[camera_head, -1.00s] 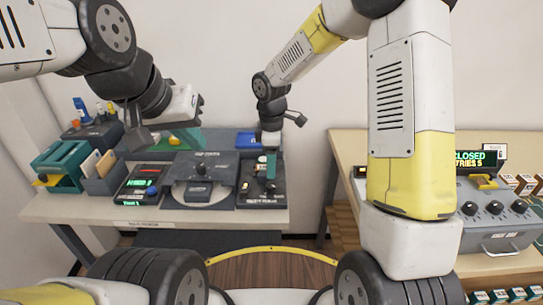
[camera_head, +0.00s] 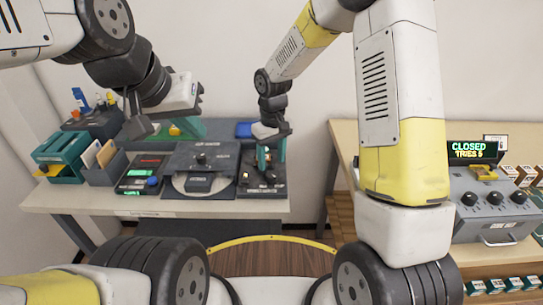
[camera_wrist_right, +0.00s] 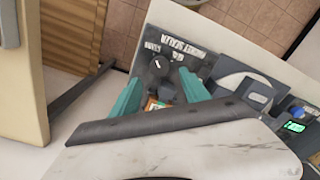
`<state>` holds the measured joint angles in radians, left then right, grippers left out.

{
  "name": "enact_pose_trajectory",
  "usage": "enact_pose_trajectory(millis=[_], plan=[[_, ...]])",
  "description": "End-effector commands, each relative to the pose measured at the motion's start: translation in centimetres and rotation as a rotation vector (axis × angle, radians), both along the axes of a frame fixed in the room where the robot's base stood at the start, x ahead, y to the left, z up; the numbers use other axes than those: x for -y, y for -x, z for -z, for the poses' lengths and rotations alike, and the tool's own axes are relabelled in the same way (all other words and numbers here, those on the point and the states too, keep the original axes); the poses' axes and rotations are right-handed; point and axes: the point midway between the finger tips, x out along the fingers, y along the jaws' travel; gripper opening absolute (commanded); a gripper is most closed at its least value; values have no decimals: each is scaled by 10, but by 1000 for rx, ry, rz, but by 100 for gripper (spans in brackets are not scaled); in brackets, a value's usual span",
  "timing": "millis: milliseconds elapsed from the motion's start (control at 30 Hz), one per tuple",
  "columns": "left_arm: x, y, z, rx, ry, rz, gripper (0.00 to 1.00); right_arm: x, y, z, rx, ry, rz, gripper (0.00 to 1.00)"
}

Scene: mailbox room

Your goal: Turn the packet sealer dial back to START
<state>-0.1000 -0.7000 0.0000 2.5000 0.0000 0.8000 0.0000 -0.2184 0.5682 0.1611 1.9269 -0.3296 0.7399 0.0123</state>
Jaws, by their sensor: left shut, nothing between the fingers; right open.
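The packet sealer seems to be the dark unit (camera_head: 262,190) at the right end of the left desk. Its black round dial (camera_wrist_right: 158,66) shows in the right wrist view, with a white mark on top and white lettering beside it. My left gripper (camera_head: 190,129) is shut and empty above the desk's back left.
A dark machine with a round pale plate (camera_head: 178,184) stands left of the sealer. A unit with a lit display (camera_head: 138,182), a teal rack (camera_head: 62,160) and a grey holder (camera_head: 103,170) are further left. A grey console (camera_head: 492,207) stands on the right table.

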Motion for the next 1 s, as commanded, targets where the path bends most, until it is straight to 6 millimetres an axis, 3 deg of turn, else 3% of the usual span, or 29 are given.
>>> enact_pose_trajectory(millis=[100, 300, 667, 933, 1000], plan=[[0, 0, 0, 0, 0, 0, 0, 0, 2, 22, -5, 3, -4, 54], [0, 0, 0, 0, 0, 0, 0, 0, 1, 46, -2, 2, -4, 54], [0, 0, 0, 0, 0, 0, 0, -1, 1, 52, 1, 1, -5, 54], [0, 0, 0, 0, 0, 0, 0, -1, 1, 52, 0, 1, -4, 3], [0, 0, 0, 0, 0, 0, 0, -1, 1, 52, 0, 1, -4, 0]])
